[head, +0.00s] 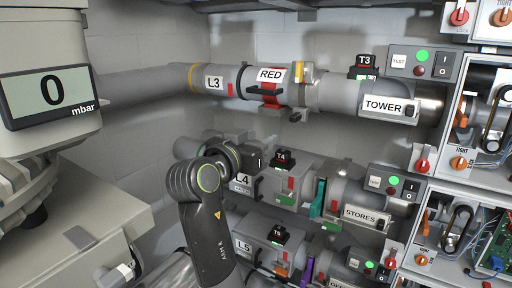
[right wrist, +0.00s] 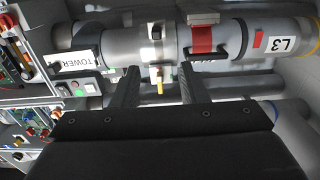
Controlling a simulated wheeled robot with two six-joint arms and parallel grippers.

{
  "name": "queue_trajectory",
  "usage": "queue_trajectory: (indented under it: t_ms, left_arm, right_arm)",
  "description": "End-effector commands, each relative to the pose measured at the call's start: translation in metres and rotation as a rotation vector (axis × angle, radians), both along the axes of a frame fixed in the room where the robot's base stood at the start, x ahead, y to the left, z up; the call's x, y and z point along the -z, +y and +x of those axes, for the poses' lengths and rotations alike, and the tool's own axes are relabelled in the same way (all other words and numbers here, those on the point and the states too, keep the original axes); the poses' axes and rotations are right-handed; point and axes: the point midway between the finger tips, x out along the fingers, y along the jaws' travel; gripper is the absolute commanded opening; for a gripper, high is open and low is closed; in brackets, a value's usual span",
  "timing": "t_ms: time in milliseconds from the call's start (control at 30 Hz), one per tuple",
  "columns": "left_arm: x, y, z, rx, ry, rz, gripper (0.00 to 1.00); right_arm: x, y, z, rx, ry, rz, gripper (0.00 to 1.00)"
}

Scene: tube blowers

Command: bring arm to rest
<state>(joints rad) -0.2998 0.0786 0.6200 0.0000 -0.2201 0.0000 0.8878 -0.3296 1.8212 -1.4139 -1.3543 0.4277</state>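My right gripper (right wrist: 159,70) is open in the right wrist view, its two dark fingers apart with no object held between them. Beyond the fingertips is the L3 tube (right wrist: 128,43), with a yellow-tipped clamp (right wrist: 158,80) showing in the gap; I cannot tell how far off it is. The wrist picture is upside down compared with the head view. In the head view my right arm (head: 208,220) rises from the lower middle and bends near the L4 tube; its fingers are not clear there. My left arm and gripper are not in view.
The L3 tube (head: 336,92) carries a RED tag (head: 271,75) and leads to the TOWER label (head: 383,105). The L4 unit (head: 243,180) and L5 unit (head: 243,246) lie below. A display (head: 50,92) reading 0 mbar stands left. Control cabinets (head: 478,165) fill the right.

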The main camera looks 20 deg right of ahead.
Motion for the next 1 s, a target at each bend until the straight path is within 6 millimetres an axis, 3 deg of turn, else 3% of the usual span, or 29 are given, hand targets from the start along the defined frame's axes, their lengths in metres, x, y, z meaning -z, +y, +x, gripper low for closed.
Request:
queue_trajectory:
  t_ms: [567, 667, 767, 833, 1000]
  left_arm:
    - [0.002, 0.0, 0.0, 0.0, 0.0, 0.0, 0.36]
    - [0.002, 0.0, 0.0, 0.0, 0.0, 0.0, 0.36]
    - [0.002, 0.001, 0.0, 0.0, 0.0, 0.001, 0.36]
    - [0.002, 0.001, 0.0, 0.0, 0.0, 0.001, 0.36]
    - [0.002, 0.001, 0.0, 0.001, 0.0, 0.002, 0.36]
  right_arm:
    - [0.0, 0.005, -0.004, 0.0, 0.0, 0.0, 0.4]
    - [0.008, 0.006, 0.002, -0.012, 0.021, -0.013, 0.4]
    - [0.038, 0.008, 0.023, -0.058, 0.098, -0.055, 0.4]
    - [0.076, 0.009, 0.043, -0.113, 0.184, -0.094, 0.4]
    - [0.2, 0.012, 0.082, -0.284, 0.417, -0.159, 0.4]
